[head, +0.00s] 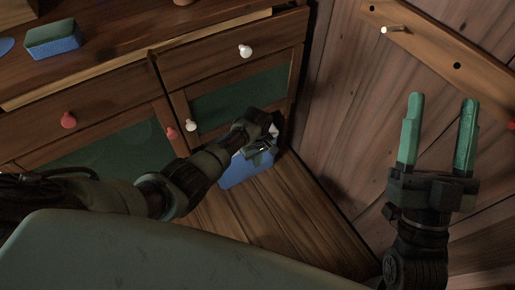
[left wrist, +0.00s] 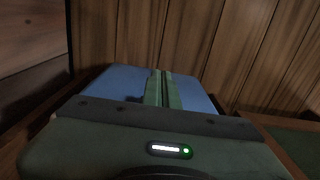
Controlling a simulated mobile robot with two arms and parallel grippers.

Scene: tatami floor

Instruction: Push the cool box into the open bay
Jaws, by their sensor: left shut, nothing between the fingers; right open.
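The cool box (head: 246,172) shows as a small blue shape on the wooden floor, low against the right end of the cabinet. My left gripper (head: 266,146) is over its top edge and hides much of it. In the left wrist view the blue cool box (left wrist: 108,84) lies behind my shut green fingers (left wrist: 163,88), which have nothing between them. Whether the fingertips touch the box I cannot tell. My right gripper (head: 438,132) is open and empty at the right, in front of the plank wall. I cannot make out the open bay.
The wooden cabinet (head: 105,93) has green-panelled doors with red and white knobs. A rail (head: 440,42) with a peg is on the plank wall (head: 345,110). Bare floor (head: 290,215) lies right of the box.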

